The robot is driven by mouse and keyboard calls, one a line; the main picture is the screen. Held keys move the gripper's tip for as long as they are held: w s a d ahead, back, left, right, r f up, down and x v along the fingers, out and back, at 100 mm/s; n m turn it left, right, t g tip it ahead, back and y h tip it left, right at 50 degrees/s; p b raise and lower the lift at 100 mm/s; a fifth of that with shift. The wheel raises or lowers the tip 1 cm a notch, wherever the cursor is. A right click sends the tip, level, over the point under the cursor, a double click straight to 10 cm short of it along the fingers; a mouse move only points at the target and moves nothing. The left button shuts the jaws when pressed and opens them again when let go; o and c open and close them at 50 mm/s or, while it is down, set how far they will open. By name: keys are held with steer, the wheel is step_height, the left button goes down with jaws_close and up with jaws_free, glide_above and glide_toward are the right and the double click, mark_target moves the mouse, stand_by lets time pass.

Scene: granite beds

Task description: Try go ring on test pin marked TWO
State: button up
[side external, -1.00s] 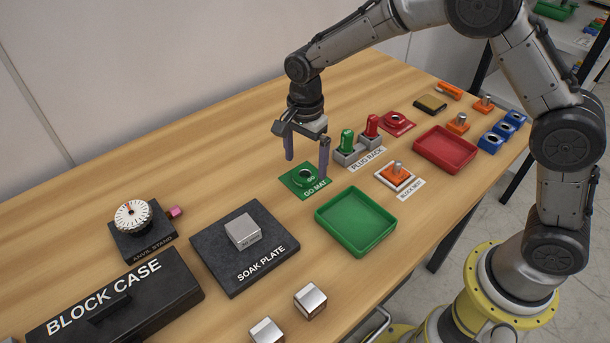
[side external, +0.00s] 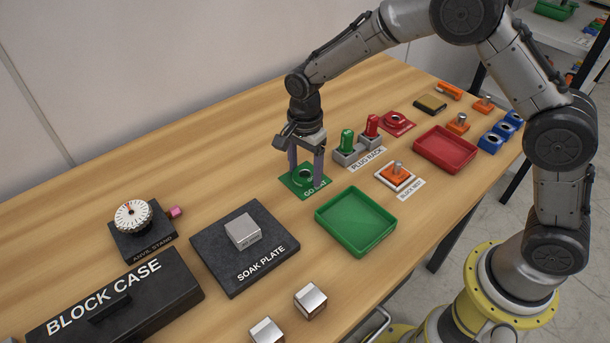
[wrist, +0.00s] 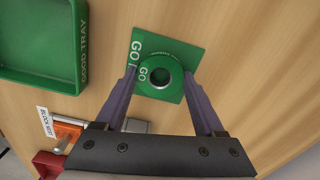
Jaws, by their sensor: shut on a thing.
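The green go ring (side external: 305,175) lies on the green go mat (side external: 292,187); it also shows in the wrist view (wrist: 146,79), marked GO. My gripper (side external: 307,182) points down with one finger on each side of the ring, shut on it at mat level. In the wrist view my gripper (wrist: 162,75) flanks the ring. An orange block with an upright metal pin (side external: 397,169) sits in the white block nest (side external: 386,180). Two similar orange pin blocks stand farther back, one nearer (side external: 458,123) and one farther (side external: 484,104). No marking TWO is legible.
The plug rack (side external: 347,156) with green and red handled plugs stands close behind the mat. A green tray (side external: 356,222), a red tray (side external: 445,149) and the soak plate (side external: 268,272) are nearby. A red ring mat (side external: 397,124) lies farther back.

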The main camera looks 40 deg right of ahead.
steer(key=shift+c, duration=0.7)
steer(key=shift+r, duration=0.1)
steer(key=shift+r, duration=0.5)
step_height(320, 180, up, 2)
steer(key=shift+r, duration=0.15)
steer(key=s+d+r, duration=0.3)
steer(key=s+r, duration=0.6)
steer(key=s, duration=0.4)
steer(key=d+m, duration=0.6)
steer(key=d, duration=0.7)
steer(key=shift+d+f, duration=0.3)
steer(key=shift+f, duration=0.1)
